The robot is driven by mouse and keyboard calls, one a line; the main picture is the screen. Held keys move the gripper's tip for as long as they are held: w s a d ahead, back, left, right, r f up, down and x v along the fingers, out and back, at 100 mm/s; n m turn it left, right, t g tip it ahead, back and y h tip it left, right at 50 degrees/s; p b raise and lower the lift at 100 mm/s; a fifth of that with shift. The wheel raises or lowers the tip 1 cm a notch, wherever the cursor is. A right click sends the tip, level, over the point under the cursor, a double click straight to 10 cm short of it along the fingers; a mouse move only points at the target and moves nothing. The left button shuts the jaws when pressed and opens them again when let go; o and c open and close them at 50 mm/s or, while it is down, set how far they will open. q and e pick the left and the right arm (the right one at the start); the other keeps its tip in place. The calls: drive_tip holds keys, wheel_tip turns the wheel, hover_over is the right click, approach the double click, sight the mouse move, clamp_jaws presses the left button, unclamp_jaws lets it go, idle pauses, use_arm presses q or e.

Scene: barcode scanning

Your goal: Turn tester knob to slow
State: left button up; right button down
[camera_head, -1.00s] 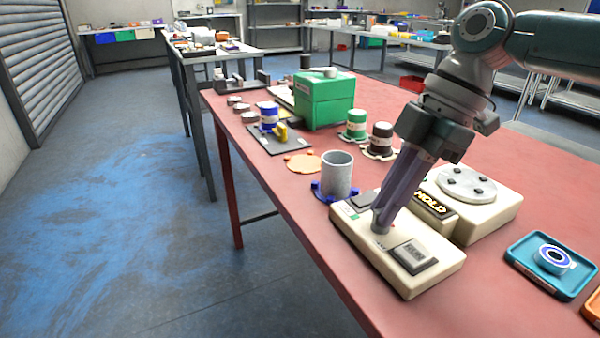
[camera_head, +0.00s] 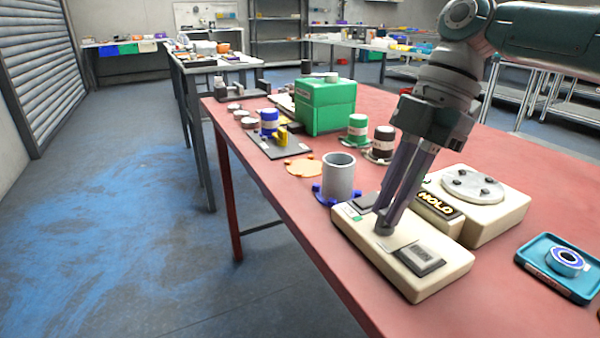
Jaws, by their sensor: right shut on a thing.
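The tester (camera_head: 408,282) is a cream box on the red table, with a dark grey panel (camera_head: 418,262) toward its near end and a small green mark near its left corner. My right gripper (camera_head: 385,226) points down onto the top of the tester. Its fingers are shut on the small grey knob (camera_head: 384,230), which they mostly hide. The knob's setting cannot be read. My left gripper is not in view.
A grey cup (camera_head: 339,178) on a blue base stands just behind the tester. A blue tray (camera_head: 560,268) with a tape roll lies farther right. A green box (camera_head: 326,104) stands behind.

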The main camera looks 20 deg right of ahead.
drive_tip(key=c, duration=0.9)
unclamp_jaws()
drive_tip(key=shift+r, duration=0.1)
drive_tip(key=p+v, duration=0.1)
drive_tip(key=v, duration=0.8)
drive_tip(key=shift+d+r, duration=0.15)
drive_tip(key=shift+r, duration=0.2)
